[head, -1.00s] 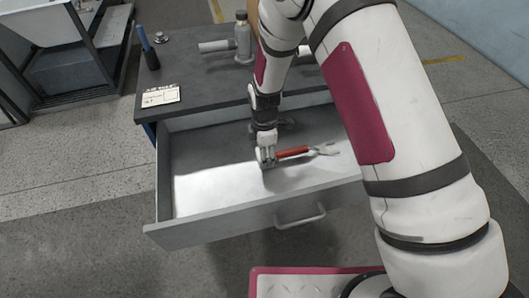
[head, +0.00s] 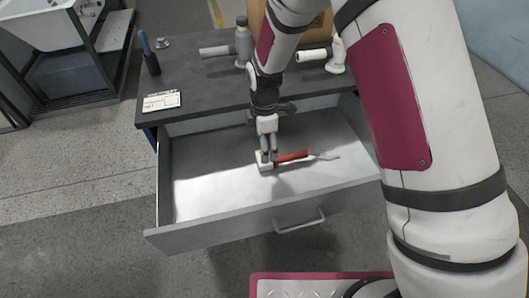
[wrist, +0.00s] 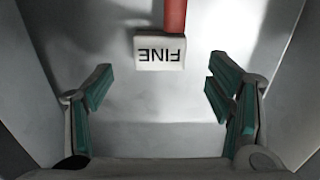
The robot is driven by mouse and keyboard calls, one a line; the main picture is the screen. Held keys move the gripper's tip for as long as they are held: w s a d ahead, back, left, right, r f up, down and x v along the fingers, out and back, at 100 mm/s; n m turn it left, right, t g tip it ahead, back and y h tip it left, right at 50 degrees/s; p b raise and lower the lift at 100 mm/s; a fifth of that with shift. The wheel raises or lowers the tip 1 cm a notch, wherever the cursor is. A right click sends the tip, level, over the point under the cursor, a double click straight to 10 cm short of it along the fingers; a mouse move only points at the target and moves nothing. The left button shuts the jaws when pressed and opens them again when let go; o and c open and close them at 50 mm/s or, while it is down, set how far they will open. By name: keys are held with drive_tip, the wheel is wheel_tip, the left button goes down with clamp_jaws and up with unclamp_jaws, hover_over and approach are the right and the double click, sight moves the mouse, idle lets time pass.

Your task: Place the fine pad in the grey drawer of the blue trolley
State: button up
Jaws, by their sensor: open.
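The fine pad is a small white block marked FINE (wrist: 160,52); it lies inside the open grey drawer (head: 207,185) of the blue trolley and also shows in the head view (head: 264,166). A red-handled scraper (head: 292,157) lies beside it, its handle end (wrist: 175,14) meeting the pad's edge in the wrist view; I cannot tell whether they overlap. My gripper (head: 268,154) is inside the drawer, just above the pad. In the wrist view my gripper (wrist: 165,90) has its fingers wide apart with nothing between them, and the pad lies beyond them.
The trolley's dark top (head: 205,82) holds a white label card (head: 162,101), a dark blue upright tool (head: 149,55), a grey bottle (head: 242,43) and a white bottle (head: 336,55). The drawer's left part is bare. A bathtub shell (head: 45,22) stands at back left.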

drive_tip(key=shift+r, duration=2.4)
drive_tip(key=s+d+r+m+t, duration=0.1)
drive_tip(key=s+d+r+m, duration=0.45)
drive_tip(key=r, duration=0.45)
drive_tip(key=s+d+r+m, duration=0.5)
drive_tip(key=d+r, duration=0.2)
drive_tip(key=r, duration=0.3)
drive_tip(key=s+d+r+m, duration=0.1)
drive_tip(key=s+d+m, duration=0.1)
drive_tip(key=s, duration=0.4)
drive_tip(key=s+d+r+m+t, duration=0.1)
drive_tip(key=s+d+r+m, duration=0.1)
drive_tip(key=s+m, duration=0.3)
drive_tip(key=s+d+r+m, duration=0.2)
drive_tip(key=s+d+m, duration=0.1)
drive_tip(key=s, duration=0.5)
drive_tip(key=shift+s+d+m+t, duration=0.2)
drive_tip(key=shift+d+m+t, duration=0.15)
drive_tip(key=shift+m+t, duration=0.1)
drive_tip(key=shift+r, duration=0.15)
